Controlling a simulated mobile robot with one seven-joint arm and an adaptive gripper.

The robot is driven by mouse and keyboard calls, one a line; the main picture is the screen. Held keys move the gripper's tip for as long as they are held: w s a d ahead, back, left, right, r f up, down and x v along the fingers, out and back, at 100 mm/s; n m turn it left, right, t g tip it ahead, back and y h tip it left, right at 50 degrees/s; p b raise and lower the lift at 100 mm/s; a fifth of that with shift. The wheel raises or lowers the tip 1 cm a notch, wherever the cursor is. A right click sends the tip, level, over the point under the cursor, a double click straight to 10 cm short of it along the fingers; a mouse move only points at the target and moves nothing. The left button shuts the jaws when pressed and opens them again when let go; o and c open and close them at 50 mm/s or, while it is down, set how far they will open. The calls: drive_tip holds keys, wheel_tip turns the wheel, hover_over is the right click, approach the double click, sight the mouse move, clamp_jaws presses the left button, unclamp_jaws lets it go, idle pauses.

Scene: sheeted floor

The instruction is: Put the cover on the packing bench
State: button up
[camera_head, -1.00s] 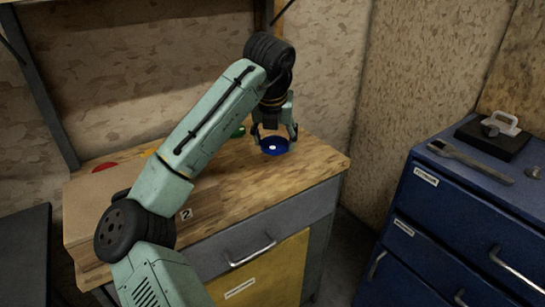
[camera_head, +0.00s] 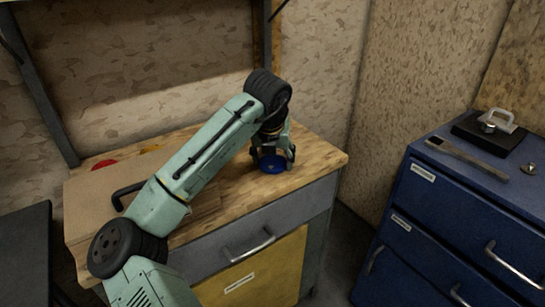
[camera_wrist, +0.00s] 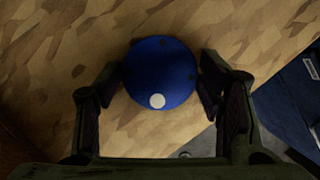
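The cover is a round blue disc (camera_head: 272,164) with a pale spot, over the right part of the wooden bench top (camera_head: 315,155). In the wrist view the cover (camera_wrist: 160,75) lies flat between the fingers. My gripper (camera_head: 272,156) points down with one finger at each side of the cover; it also shows in the wrist view (camera_wrist: 160,82). The fingers seem to touch the cover's opposite edges. I cannot tell whether the cover's underside rests on the wood.
A brown board or box (camera_head: 90,208) with a black handle lies at the bench's left. A red piece (camera_head: 104,164) is behind it. A blue drawer cabinet (camera_head: 450,215) stands right, holding a wrench-like tool (camera_head: 465,158) and a black block with a grey handle (camera_head: 490,132). Wood around the cover is clear.

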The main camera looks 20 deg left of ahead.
drive_tip(key=o, duration=0.3)
drive_tip(key=shift+o, duration=0.2)
drive_tip(key=shift+r, duration=0.1)
drive_tip(key=shift+r, duration=0.2)
drive_tip(key=a+b+v, duration=0.1)
drive_tip(key=v, duration=1)
drive_tip(key=shift+s+d+r, duration=0.25)
drive_tip(key=shift+d+r, duration=0.1)
drive_tip(key=shift+d, duration=0.15)
